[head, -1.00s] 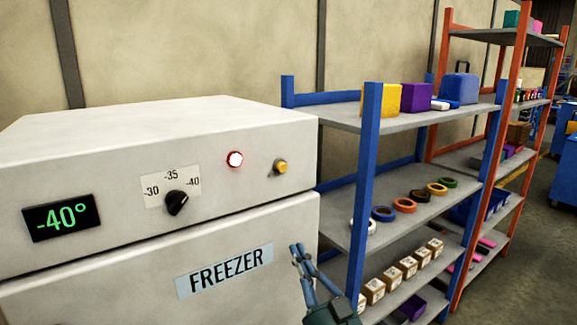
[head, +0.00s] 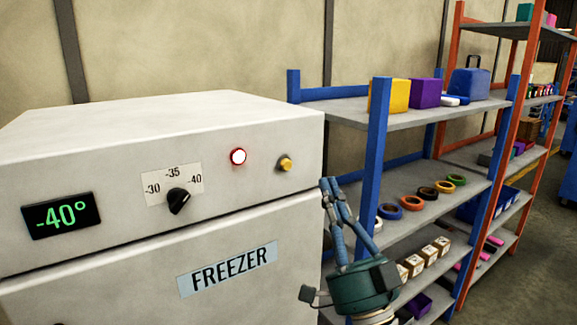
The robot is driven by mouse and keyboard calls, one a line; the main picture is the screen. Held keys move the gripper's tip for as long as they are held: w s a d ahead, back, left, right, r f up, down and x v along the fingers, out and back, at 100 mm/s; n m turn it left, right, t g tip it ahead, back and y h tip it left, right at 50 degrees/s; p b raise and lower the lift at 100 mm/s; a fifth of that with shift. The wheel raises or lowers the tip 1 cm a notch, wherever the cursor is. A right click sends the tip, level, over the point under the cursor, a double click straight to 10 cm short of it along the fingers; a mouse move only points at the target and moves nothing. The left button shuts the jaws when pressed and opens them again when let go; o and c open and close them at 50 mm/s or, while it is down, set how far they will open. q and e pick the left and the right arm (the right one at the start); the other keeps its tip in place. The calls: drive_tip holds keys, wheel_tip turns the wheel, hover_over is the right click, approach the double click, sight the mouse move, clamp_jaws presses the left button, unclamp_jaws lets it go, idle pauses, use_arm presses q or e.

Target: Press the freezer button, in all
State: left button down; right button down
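The white freezer (head: 110,125) fills the left of the head view, with a "FREEZER" label on its front. Its upper panel has a green display (head: 61,215) reading -40°, a black dial (head: 179,201) marked -30, -35 and -40, a round light (head: 238,157) with a red rim and bright white centre, and a yellow button (head: 286,164) at the right. My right gripper (head: 330,184) points up just right of the freezer's front corner, below and right of the yellow button and apart from it. Its fingers look close together and hold nothing visible. My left gripper is out of view.
A blue-post shelf rack (head: 376,185) stands right of the freezer, partly behind my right gripper. It holds a yellow box (head: 388,96), a purple box (head: 425,93), tape rolls and small cartons. An orange-post rack (head: 507,110) stands beyond. Open floor (head: 545,235) shows at far right.

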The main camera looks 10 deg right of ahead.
drive_tip(key=w+a+b, duration=0.1)
drive_tip(key=w+a, duration=0.2)
drive_tip(key=w, duration=0.5)
drive_tip(key=shift+w, duration=0.15)
idle(1.4)
drive_tip(key=shift+w+a, duration=0.15)
drive_tip(key=shift+w, duration=0.25)
drive_tip(key=shift+w+a, duration=0.15)
drive_tip(key=shift+w, duration=0.2)
idle(0.6)
drive_tip(key=shift+s, duration=0.1)
drive_tip(key=shift+s+d, duration=0.3)
drive_tip(key=shift+s, duration=0.4)
drive_tip(key=shift+s+d+p, duration=0.2)
drive_tip(key=shift+s+d, duration=0.1)
drive_tip(key=shift+s, duration=0.5)
drive_tip(key=shift+s+d+p, duration=0.15)
drive_tip(key=shift+s+d, duration=0.1)
drive_tip(key=shift+s, duration=0.5)
drive_tip(key=shift+s+d+p, duration=0.2)
drive_tip(key=shift+s+d, duration=0.1)
drive_tip(key=shift+s, duration=0.5)
